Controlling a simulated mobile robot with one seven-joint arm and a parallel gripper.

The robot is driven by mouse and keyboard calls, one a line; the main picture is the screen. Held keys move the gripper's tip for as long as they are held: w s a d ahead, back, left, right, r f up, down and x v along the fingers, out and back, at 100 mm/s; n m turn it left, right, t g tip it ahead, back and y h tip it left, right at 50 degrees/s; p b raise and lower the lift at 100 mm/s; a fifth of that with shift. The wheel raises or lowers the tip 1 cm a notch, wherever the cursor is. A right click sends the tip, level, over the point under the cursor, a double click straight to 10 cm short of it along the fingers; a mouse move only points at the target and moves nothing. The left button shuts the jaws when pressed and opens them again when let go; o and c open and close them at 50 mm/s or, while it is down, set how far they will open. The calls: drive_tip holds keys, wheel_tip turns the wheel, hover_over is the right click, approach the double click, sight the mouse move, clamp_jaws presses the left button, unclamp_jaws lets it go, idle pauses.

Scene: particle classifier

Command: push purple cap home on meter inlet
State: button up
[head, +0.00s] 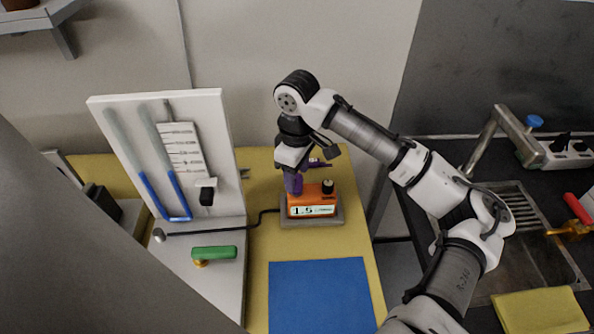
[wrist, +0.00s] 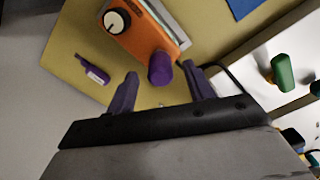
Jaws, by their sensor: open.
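The orange meter (head: 326,199) sits on a grey base on the yellow bench, its lit display facing the head camera. My gripper (head: 293,190) points down at the left end of the meter. In the wrist view its purple fingers are apart (wrist: 160,72), one on each side of the cap, with visible gaps. The cap is not distinguishable from the fingers in the head view.
A small purple item (head: 319,163) lies behind the meter. A white manometer board (head: 228,150) with blue-filled tubes stands left, with a green-handled valve (head: 214,253) before it. A black cable runs to the meter. A blue mat (head: 320,295) lies in front; a sink is right.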

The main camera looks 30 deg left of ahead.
sight(297, 176)
wheel_tip(297, 176, up, 14)
drive_tip(key=b, duration=0.1)
drive_tip(key=shift+b, duration=0.4)
drive_tip(key=shift+f, duration=0.15)
idle(0.5)
